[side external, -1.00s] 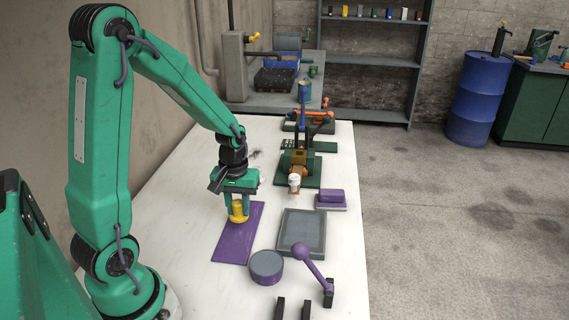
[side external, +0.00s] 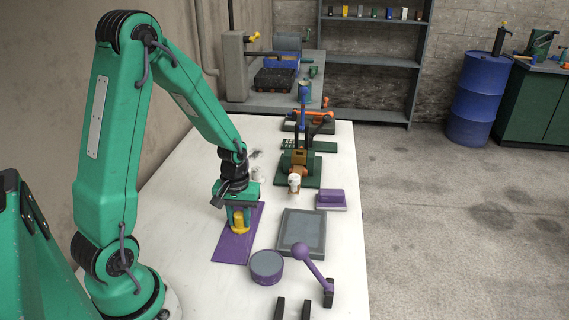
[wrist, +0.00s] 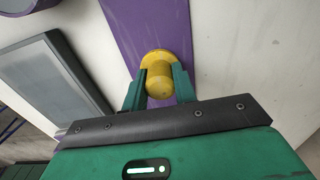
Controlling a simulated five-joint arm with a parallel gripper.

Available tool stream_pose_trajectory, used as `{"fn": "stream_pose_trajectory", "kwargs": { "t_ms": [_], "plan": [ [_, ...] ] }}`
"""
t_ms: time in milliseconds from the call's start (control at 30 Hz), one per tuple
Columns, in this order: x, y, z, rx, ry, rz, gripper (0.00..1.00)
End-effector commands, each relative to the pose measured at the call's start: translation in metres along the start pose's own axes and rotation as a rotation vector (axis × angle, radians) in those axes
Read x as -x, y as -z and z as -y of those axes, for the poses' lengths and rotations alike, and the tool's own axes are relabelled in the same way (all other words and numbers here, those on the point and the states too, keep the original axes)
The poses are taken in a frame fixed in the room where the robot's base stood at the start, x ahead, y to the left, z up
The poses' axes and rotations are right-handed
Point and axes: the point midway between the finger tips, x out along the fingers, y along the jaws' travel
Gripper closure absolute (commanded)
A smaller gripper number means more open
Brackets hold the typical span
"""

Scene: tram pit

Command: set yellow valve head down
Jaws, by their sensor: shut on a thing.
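My gripper (side external: 240,219) is shut on the yellow valve head (side external: 240,226), one green finger on each side of it. The valve head is over the purple strip (side external: 231,250) on the white table, with its wider flange on the far side from my gripper. In the wrist view the valve head (wrist: 159,80) sits between the fingers (wrist: 158,84), and the purple strip (wrist: 150,25) fills the area behind it. I cannot tell whether the valve head touches the strip.
A grey tray (side external: 301,233) lies right of the strip. A round purple-sided puck (side external: 266,267) and a purple-knobbed lever (side external: 314,267) stand nearer the front. A purple block (side external: 331,199) and a green-based fixture (side external: 298,170) are farther back.

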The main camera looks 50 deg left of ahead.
Motion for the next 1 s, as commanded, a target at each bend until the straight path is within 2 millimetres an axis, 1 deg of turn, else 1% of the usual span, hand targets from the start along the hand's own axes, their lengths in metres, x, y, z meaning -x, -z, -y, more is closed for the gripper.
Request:
{"fn": "stream_pose_trajectory", "kwargs": {
  "t_ms": [167,200,267,300,567,733,867,1000],
  "plan": [
    [-0.003,0.000,0.000,0.000,0.000,0.000,0.91],
    [-0.003,0.000,0.000,0.000,0.000,0.000,0.65],
    [-0.003,0.000,0.000,0.000,0.000,0.000,0.53],
    [-0.003,0.000,0.000,0.000,0.000,0.000,0.51],
    [-0.003,0.000,0.000,0.000,0.000,0.000,0.51],
    [0.001,0.000,0.000,0.000,0.000,-0.001,0.51],
    [0.008,0.001,0.000,0.000,-0.001,-0.002,0.51],
    [0.020,0.001,0.000,0.000,-0.002,-0.003,0.51]
  ]
}}
